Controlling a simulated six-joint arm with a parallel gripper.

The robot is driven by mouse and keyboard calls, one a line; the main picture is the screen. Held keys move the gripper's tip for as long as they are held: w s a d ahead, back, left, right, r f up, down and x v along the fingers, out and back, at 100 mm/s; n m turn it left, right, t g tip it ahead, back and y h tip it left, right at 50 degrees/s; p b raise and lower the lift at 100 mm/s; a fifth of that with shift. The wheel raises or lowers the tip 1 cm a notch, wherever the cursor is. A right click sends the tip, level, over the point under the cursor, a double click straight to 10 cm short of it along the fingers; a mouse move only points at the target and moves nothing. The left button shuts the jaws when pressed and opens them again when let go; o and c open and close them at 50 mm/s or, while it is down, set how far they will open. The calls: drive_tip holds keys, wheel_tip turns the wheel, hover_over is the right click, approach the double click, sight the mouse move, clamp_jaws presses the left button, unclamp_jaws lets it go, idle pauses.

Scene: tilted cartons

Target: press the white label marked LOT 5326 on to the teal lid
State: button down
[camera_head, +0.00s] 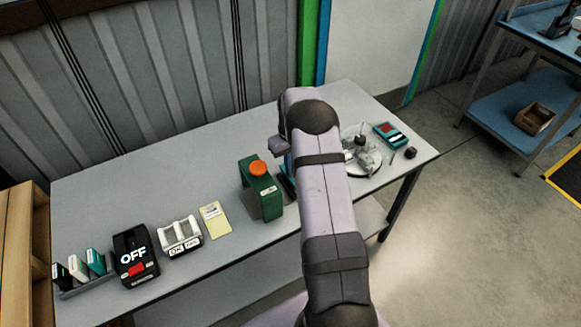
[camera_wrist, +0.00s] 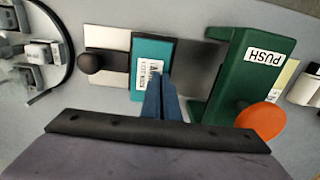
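The teal lid (camera_wrist: 138,49) lies below my gripper in the wrist view. In the head view my arm hides most of it. The white label (camera_wrist: 148,74), with small dark print, lies over the teal lid, roughly square to it. I cannot tell whether it is flat against the lid all over. My gripper (camera_wrist: 162,77) has its blue fingers together, with the tips at the label's right edge and overlapping its lower corner. I see nothing clearly pinched between them. In the head view my gripper is hidden behind my arm.
A green dispenser (camera_wrist: 226,85) marked PUSH with an orange cap (camera_wrist: 262,121) stands close on the right. A black knob (camera_wrist: 91,63) on a pale plate is left of the lid. A yellow pad (camera_head: 215,219), a white holder (camera_head: 181,240) and a black OFF device (camera_head: 134,256) stand farther left on the table.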

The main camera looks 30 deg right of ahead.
drive_tip(key=shift+f, duration=0.1)
drive_tip(key=c, duration=2)
unclamp_jaws()
drive_tip(key=shift+r+b, duration=1.2)
drive_tip(key=shift+r, duration=2.5)
wheel_tip(320, 180, up, 6)
drive_tip(key=p, duration=0.5)
drive_tip(key=shift+p, duration=0.35)
